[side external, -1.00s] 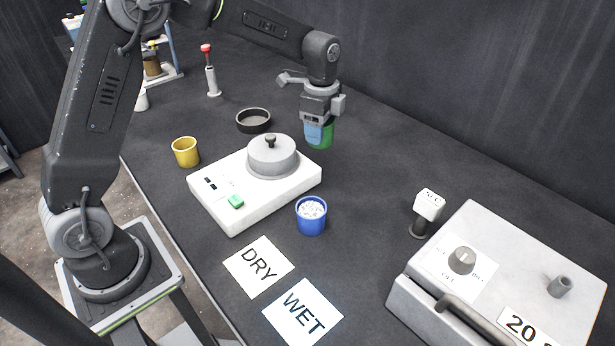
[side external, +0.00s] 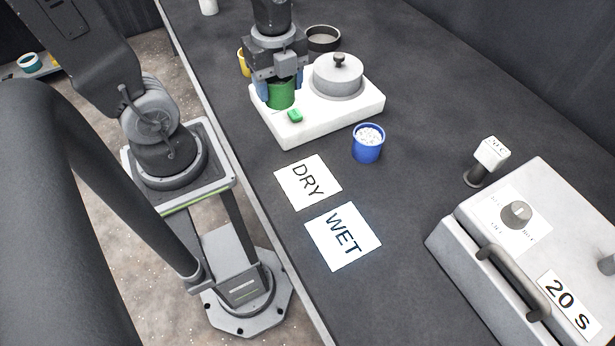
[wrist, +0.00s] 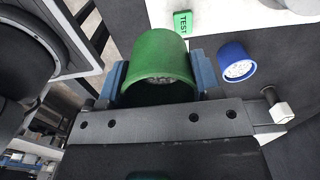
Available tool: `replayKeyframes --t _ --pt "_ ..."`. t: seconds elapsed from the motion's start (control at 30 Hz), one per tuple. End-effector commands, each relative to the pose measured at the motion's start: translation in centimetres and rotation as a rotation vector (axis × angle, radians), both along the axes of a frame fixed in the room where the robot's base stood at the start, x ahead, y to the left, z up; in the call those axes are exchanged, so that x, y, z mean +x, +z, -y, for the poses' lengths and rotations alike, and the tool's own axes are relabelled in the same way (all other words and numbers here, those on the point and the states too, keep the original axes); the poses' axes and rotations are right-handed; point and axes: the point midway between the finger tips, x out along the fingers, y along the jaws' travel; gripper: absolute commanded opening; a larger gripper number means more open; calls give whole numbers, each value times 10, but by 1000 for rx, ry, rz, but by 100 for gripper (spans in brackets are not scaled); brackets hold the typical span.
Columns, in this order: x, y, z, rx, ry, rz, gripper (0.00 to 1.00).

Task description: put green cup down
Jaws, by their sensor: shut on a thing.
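The green cup (side external: 280,93) is between the blue fingers of my gripper (side external: 278,88), which is shut on it. In the side external view, the cup appears in front of the left part of the white machine; its exact height above it I cannot tell. In the wrist view, the green cup (wrist: 160,68) sits between the two blue fingertips (wrist: 160,80), with some grey content visible inside its mouth.
The white machine (side external: 345,112) carries a grey lidded pot (side external: 338,78) and a green button (side external: 295,116). A blue cup (side external: 368,147) with white grains stands beside it. DRY (side external: 308,183) and WET (side external: 343,237) cards lie in front. A yellow cup (side external: 243,62) is partly hidden behind my gripper. A grey box (side external: 540,230) stands at right.

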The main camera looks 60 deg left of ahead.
Motion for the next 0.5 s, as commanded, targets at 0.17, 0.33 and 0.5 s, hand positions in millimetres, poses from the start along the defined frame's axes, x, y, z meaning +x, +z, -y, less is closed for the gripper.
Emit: replayKeyframes --t 0.17,0.33,0.5 --pt "-6 -12 18 0 -18 -3 35" --pt "-7 -33 52 0 -21 -7 35" --pt "-5 -53 86 1 -19 -6 35"
